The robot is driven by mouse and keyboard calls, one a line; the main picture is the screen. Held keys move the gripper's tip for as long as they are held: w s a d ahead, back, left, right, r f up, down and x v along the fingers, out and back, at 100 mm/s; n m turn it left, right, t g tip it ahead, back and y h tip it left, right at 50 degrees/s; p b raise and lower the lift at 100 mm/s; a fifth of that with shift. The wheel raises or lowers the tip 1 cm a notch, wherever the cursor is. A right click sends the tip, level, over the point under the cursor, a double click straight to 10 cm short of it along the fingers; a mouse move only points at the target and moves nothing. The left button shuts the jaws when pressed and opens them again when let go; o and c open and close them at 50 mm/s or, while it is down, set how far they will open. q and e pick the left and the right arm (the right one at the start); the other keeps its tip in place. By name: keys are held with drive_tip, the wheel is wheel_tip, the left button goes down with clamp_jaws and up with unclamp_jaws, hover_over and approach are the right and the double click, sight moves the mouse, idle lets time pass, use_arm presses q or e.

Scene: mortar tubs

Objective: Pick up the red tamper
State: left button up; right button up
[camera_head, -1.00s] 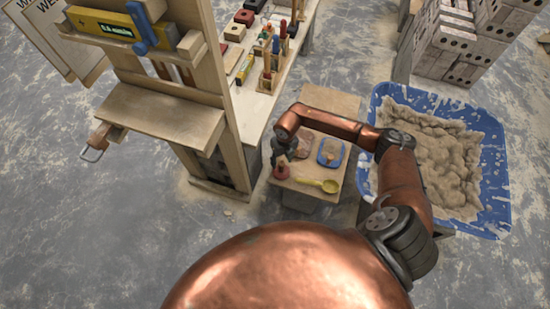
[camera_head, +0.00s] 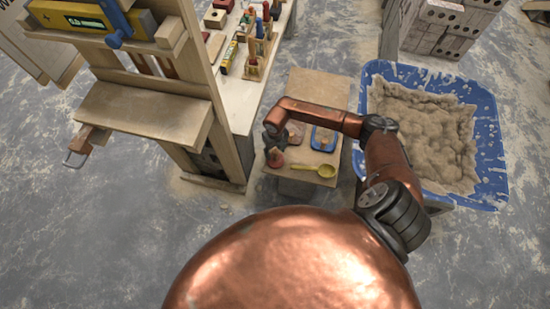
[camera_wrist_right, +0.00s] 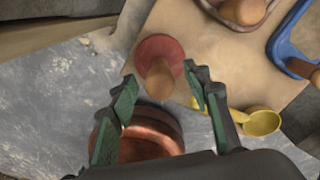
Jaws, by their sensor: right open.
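The red tamper (camera_head: 275,160) stands at the near left corner of a small wooden table (camera_head: 318,92). In the right wrist view the tamper (camera_wrist_right: 172,50) shows a round red base and a wooden handle pointing up toward the camera. My right gripper (camera_head: 273,138) is just above the tamper and partly covers it in the head view. In the wrist view the gripper (camera_wrist_right: 163,82) is open, with its green-padded fingers either side of the handle's end. Nothing is held between them. My left gripper is not in view.
A yellow scoop (camera_head: 316,170) lies right of the tamper; it also shows close to the right finger in the wrist view (camera_wrist_right: 262,122). A blue-edged float (camera_head: 324,138) lies behind it. A blue tub of mortar (camera_head: 487,125) stands right. A wooden stand (camera_head: 150,112) is left.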

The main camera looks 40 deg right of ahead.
drive_tip(key=shift+r, duration=0.1)
drive_tip(key=shift+c, duration=0.3)
clamp_jaws()
idle(0.4)
